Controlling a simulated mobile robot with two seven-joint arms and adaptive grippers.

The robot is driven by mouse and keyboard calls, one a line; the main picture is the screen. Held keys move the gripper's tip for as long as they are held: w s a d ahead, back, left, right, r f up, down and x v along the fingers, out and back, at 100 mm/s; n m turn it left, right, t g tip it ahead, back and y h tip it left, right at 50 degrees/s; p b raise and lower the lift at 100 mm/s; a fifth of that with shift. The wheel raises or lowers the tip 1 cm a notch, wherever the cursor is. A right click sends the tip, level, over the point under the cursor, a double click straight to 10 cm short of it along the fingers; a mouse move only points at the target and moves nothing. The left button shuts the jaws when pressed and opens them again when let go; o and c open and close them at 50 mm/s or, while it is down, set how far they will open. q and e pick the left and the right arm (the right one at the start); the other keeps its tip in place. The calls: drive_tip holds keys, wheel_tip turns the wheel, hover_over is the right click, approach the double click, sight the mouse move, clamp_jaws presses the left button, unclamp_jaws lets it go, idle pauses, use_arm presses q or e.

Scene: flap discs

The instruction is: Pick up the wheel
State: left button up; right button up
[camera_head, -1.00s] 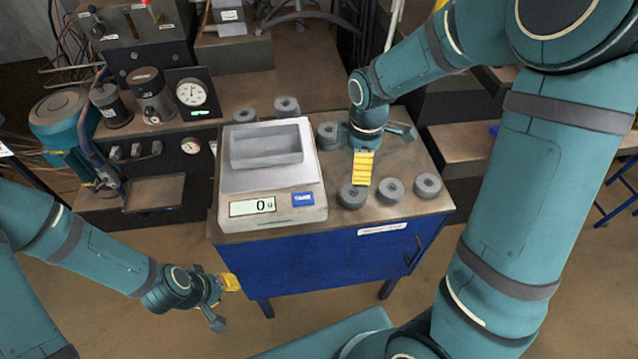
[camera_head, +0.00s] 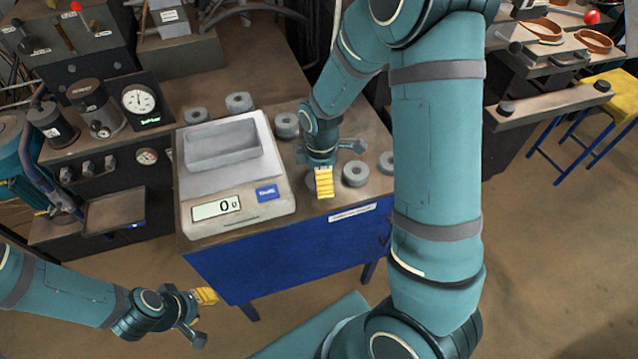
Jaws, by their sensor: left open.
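Several grey ring-shaped wheels lie flat on the blue cabinet's top. Two are behind the scale, a left one (camera_head: 197,116) and a right one (camera_head: 239,102). One wheel (camera_head: 287,125) is right of the scale. In front, one wheel (camera_head: 355,173) lies just right of my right gripper (camera_head: 338,165), and another (camera_head: 387,162) is partly covered by my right arm. A further wheel (camera_head: 312,182) is mostly hidden behind the yellow finger pad. My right gripper is low over these wheels, fingers apart, empty. My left gripper (camera_head: 202,317) is open and empty, in front of the cabinet's left side.
A scale (camera_head: 281,205) reading 0 g carries a grey tray (camera_head: 185,152) on the cabinet (camera_head: 250,270). Machinery with a gauge (camera_head: 139,101) stands at the left. A workbench (camera_head: 550,105) and yellow stool (camera_head: 612,90) are at the right. The floor (camera_head: 560,270) is open.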

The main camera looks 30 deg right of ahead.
wheel_tip(320, 180, down, 2)
drive_tip(key=shift+f, duration=0.25)
drive_tip(key=c, duration=1.3)
drive_tip(key=shift+o, duration=0.2)
